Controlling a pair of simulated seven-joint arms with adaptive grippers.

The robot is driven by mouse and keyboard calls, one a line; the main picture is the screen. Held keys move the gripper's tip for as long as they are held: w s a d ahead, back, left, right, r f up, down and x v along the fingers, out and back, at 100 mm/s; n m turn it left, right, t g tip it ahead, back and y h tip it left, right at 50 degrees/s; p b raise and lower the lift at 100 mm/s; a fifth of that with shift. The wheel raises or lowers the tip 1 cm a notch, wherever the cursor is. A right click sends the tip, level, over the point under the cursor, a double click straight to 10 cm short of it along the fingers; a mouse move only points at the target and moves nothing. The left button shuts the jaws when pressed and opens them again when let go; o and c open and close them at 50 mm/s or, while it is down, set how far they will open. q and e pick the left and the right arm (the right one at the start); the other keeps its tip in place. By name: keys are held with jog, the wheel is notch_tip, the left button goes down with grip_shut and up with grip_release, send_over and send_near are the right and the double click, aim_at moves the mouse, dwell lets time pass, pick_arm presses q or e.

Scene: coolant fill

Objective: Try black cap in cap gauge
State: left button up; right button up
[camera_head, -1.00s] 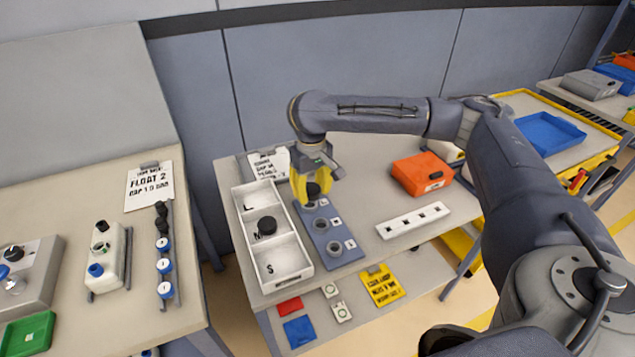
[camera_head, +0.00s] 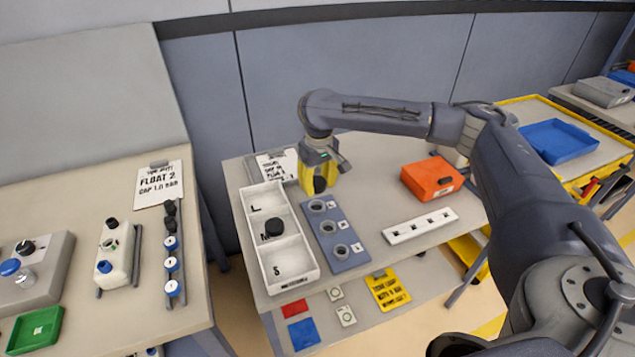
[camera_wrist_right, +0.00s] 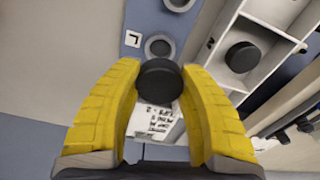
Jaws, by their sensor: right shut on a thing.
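My right gripper (camera_head: 318,188) is shut on a black cap (camera_wrist_right: 159,80), which sits between its yellow fingers. The cap gauge (camera_head: 349,261) is a blue-grey plate with three grey rings and small labels. The gripper is at the gauge's far end, near the ring by the L label (camera_wrist_right: 132,38). In the right wrist view that ring (camera_wrist_right: 160,46) shows just beyond the cap, with its opening visible, so the cap is not in it. The cap's height above the gauge is hard to tell. My left gripper is not in view.
A white tray (camera_head: 291,272) marked L and S at its ends stands left of the gauge, with another black cap (camera_head: 273,228) in its middle compartment. A printed card (camera_head: 276,166) lies behind. An orange box (camera_head: 431,178) and a white strip (camera_head: 420,226) are to the right.

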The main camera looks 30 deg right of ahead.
aim_at(318, 183)
jog(key=shift+f, duration=2.4)
jog(key=shift+f, duration=1.3)
jog(key=o, duration=1.1)
jog(key=shift+s+r, duration=0.15)
jog(key=shift+r, duration=2.85)
jog(key=shift+s+r, duration=0.1)
jog(key=shift+r, duration=2.9)
jog(key=shift+o, duration=0.7)
